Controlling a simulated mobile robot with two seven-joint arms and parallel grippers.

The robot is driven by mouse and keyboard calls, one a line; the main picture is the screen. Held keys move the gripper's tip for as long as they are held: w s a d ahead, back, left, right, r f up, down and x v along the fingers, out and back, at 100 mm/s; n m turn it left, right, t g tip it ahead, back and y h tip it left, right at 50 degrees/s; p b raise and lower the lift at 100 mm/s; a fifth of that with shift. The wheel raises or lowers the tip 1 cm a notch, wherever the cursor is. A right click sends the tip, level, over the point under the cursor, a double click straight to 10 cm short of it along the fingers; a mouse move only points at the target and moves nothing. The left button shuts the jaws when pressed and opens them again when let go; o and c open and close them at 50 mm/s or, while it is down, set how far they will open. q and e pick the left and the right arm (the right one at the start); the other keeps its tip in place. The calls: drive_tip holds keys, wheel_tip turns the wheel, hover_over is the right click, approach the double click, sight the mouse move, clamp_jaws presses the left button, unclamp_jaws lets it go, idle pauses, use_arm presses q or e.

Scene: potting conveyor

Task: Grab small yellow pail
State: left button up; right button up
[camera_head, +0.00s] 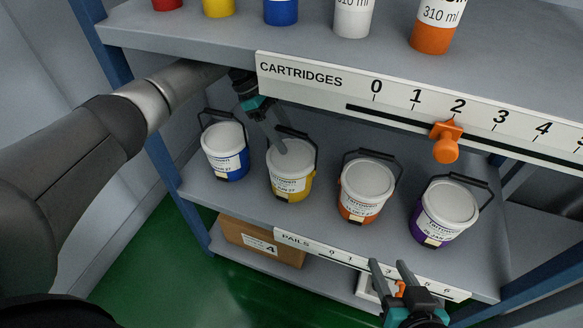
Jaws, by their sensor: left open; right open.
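The small yellow pail (291,183) stands upright on the middle shelf, second from the left. It has a pale lid, a white label, a yellow lower band and a dark raised handle. My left gripper (280,143) reaches down from behind the cartridges sign, with its fingers over the pail's lid beside the handle. It is open, and I cannot tell whether it touches the handle or lid. My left arm comes in from the left. My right gripper (388,264) is open and empty at the bottom right, in front of the pails rail.
A blue pail (226,158) stands left; orange (363,190) and purple (446,212) pails stand right. Several cartridges (435,28) stand on the upper shelf. Its scale (315,76) carries an orange slider (446,140). A cardboard box (262,243) sits below.

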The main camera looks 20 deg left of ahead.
sight(293, 135)
use_arm(q)
drive_tip(key=shift+d+p, duration=0.45)
drive_tip(key=shift+d, duration=0.35)
drive_tip(key=shift+d+p, duration=0.35)
drive_tip(key=shift+d, duration=0.3)
drive_tip(key=shift+s+d+f, duration=0.1)
drive_tip(key=shift+d+f, duration=0.1)
drive_tip(key=shift+f, duration=0.05)
drive_tip(key=shift+d+f, duration=0.1)
drive_tip(key=shift+f, duration=0.2)
use_arm(e)
drive_tip(key=d+g, duration=0.1)
drive_tip(key=s+d+h, duration=0.1)
drive_tip(key=d+g, duration=0.1)
drive_tip(key=shift+s+f+g+h, duration=0.25)
drive_tip(key=shift+g+h, duration=0.05)
use_arm(q)
clamp_jaws()
